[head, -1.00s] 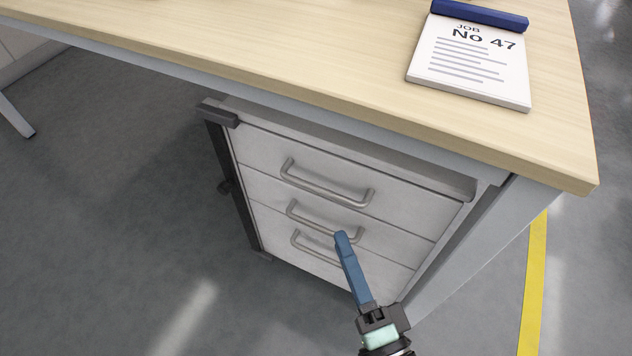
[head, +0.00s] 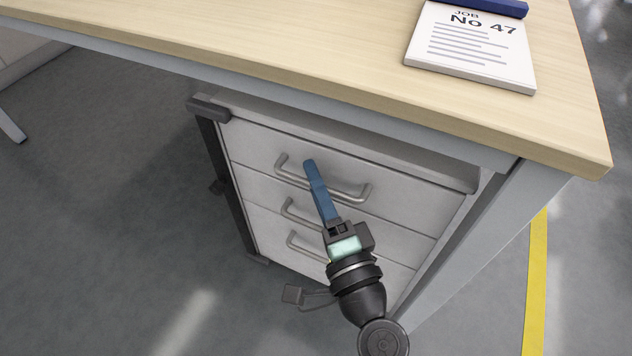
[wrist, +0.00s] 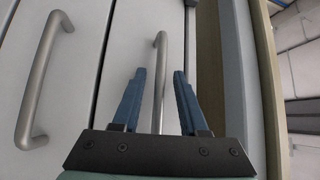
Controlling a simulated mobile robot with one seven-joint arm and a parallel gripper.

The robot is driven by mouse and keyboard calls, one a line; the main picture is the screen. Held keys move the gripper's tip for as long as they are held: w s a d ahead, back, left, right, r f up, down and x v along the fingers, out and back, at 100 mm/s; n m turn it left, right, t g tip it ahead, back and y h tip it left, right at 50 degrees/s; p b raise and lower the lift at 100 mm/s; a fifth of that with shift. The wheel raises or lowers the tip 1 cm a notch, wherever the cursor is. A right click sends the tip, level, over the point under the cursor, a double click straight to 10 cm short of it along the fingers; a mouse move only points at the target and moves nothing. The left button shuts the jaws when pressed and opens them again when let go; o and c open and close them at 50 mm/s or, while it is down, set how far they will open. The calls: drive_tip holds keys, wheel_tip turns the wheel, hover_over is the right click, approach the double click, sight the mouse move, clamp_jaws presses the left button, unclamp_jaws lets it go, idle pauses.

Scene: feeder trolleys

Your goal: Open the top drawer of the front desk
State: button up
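The front desk (head: 420,105) has a light wood top with a white drawer unit beneath it. The top drawer (head: 410,200) is closed, with a grey bar handle (head: 350,196). My gripper (head: 309,163), with blue fingers, is at this handle in the head view. In the wrist view my gripper (wrist: 159,74) is open, and the top handle (wrist: 161,60) runs between its two fingers with a gap on each side. How deep the handle sits between the fingers is hard to tell. In the head view the fingers cover part of the handle.
Two lower drawers have similar handles; the middle one (head: 290,212) is partly behind my gripper, and its handle shows at left in the wrist view (wrist: 42,80). The desk's front edge overhangs the unit. A job sheet (head: 470,50) lies on top. Floor at left is clear.

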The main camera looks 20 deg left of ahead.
clamp_jaws()
idle(1.2)
